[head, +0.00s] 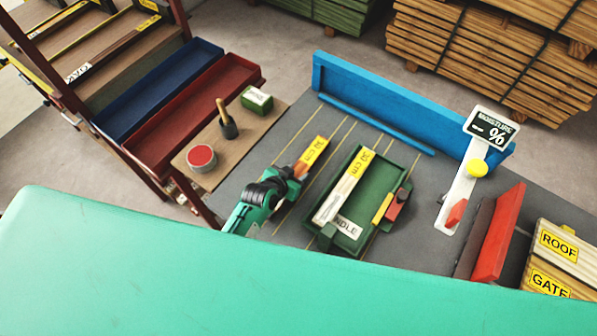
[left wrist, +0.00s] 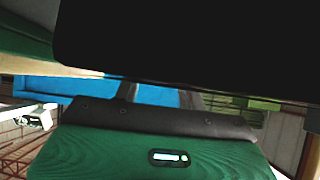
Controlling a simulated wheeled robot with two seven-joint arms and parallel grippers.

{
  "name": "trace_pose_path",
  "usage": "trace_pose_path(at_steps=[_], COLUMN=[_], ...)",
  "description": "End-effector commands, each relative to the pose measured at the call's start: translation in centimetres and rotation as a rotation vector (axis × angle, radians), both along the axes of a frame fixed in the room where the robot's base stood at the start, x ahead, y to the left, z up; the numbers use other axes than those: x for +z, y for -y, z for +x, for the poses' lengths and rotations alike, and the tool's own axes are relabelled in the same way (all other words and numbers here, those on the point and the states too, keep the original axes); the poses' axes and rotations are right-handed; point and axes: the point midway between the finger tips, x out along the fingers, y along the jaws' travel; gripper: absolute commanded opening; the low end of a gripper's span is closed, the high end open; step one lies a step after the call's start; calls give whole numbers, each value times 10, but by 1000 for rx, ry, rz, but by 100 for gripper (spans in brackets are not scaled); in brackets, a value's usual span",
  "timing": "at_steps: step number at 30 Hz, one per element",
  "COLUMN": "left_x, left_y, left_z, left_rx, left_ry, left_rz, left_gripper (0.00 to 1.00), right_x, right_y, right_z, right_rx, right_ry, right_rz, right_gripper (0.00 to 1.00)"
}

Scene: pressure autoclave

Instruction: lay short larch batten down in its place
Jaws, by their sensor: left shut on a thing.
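My left gripper (head: 294,179), green with dark fingers, is over the grey bench and shut on a short wooden batten (head: 302,170). The batten's far end carries a yellow 30 cm label (head: 313,152) and points up and right, roughly along the yellow lines on the bench. I cannot tell whether it touches the bench. Just to the right, a green tray (head: 361,238) holds a pale batten (head: 343,191) with another 30 cm label and a white tag. In the left wrist view, dark and green gripper parts fill most of the picture. My right gripper is not in view.
A blue rail (head: 400,107) edges the back of the bench. A moisture meter (head: 467,185) and a red block (head: 499,232) stand right. On the left are a red-lidded tin (head: 202,158), a brush (head: 228,122), a green box (head: 257,99), and red and blue trays (head: 160,88).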

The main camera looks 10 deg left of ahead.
Motion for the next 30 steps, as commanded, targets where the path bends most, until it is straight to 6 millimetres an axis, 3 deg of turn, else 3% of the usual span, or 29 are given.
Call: trace_pose_path(at_steps=[8, 14, 20, 30], left_x=[3, 19, 61, 156], left_y=[0, 0, 0, 0], left_z=[1, 1, 1, 1], left_rx=[0, 0, 0, -1], left_ry=[2, 4, 8, 8], left_rz=[-1, -2, -2, -2], left_gripper=[7, 7, 7, 7], right_x=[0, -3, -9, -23], right_y=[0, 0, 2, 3], right_z=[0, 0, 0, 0], right_rx=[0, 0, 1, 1], right_ry=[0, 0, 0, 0], right_rz=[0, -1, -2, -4], right_gripper=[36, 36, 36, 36])
